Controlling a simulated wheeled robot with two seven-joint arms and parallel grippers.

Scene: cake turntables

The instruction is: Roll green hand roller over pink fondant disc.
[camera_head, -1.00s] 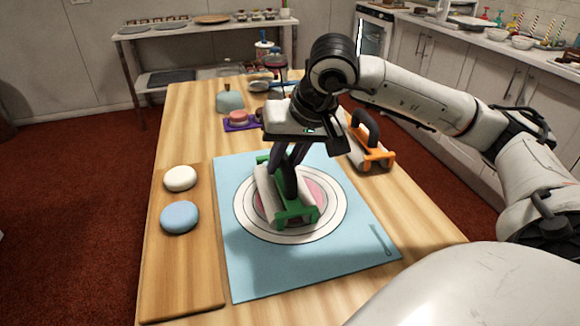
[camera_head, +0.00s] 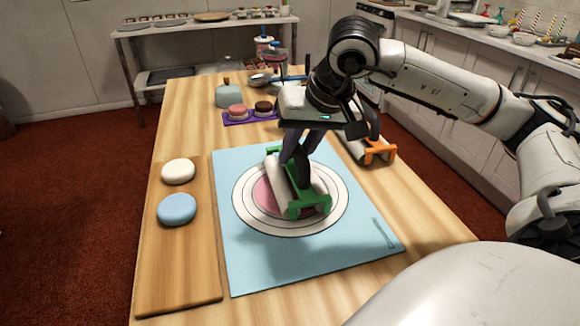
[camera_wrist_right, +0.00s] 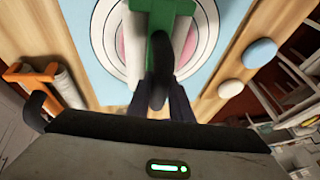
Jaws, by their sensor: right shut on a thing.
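The green hand roller (camera_head: 309,206) has a white cylinder and a dark handle. My right gripper (camera_head: 303,155) is shut on that handle and holds the roller over the pink fondant disc (camera_head: 265,195). The disc lies at the centre of the ringed circles on the light blue mat (camera_head: 330,255), and pink shows mostly left of the roller. Whether the cylinder touches the disc is hard to tell. In the right wrist view the green frame (camera_wrist_right: 160,48) and the disc's pink edge (camera_wrist_right: 131,45) show beyond the fingers. My left gripper is not in view.
An orange-framed roller (camera_head: 378,152) stands right of the mat. A wooden board (camera_head: 180,270) on the left bears a white disc (camera_head: 178,171) and a blue disc (camera_head: 177,210). A purple tray (camera_head: 236,118) with small cakes and a pale bottle (camera_head: 228,94) stand farther back.

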